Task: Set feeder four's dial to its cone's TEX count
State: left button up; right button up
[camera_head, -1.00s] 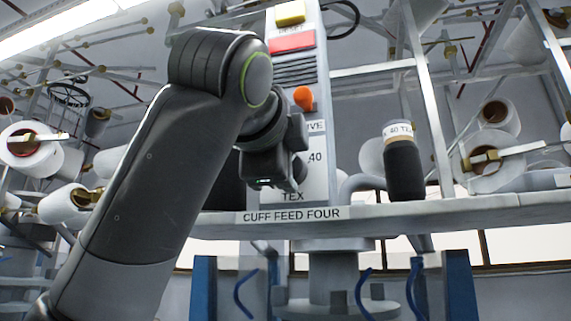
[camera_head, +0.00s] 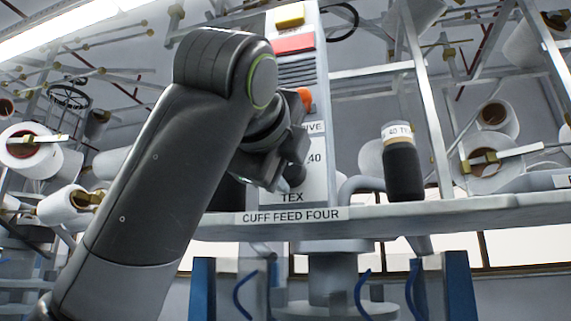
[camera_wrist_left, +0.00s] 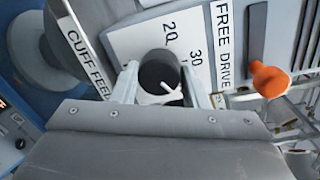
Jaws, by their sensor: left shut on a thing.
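A cone of black yarn (camera_head: 404,172) stands upright on the shelf at right, with a white label (camera_head: 398,132) reading "40 TE", the rest cut off. The white dial plate (camera_head: 312,185) is marked "TEX", with "40" at its right edge. The round black dial (camera_wrist_left: 158,70) shows between my fingers in the left wrist view. Its white pointer line is at the lower right of its face, away from the "20" and "30" marks. My left gripper (camera_wrist_left: 160,76) is shut on the dial, which is largely hidden in the head view. My right gripper is out of view.
The shelf edge carries a "CUFF FEED FOUR" label (camera_head: 291,216). An orange knob (camera_wrist_left: 270,78) stands out beside the "FREE DRIVE" label (camera_wrist_left: 226,45).

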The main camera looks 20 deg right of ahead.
pick_arm(q)
jog(key=shift+f, duration=0.15)
jog(key=o, duration=1)
jog(key=shift+c, duration=0.2)
jog(key=b+v, duration=0.4)
jog(key=v, duration=1.3)
jog(key=shift+s+a+b, duration=0.15)
jog(key=shift+s+b, duration=0.05)
jog(key=shift+b, duration=0.15)
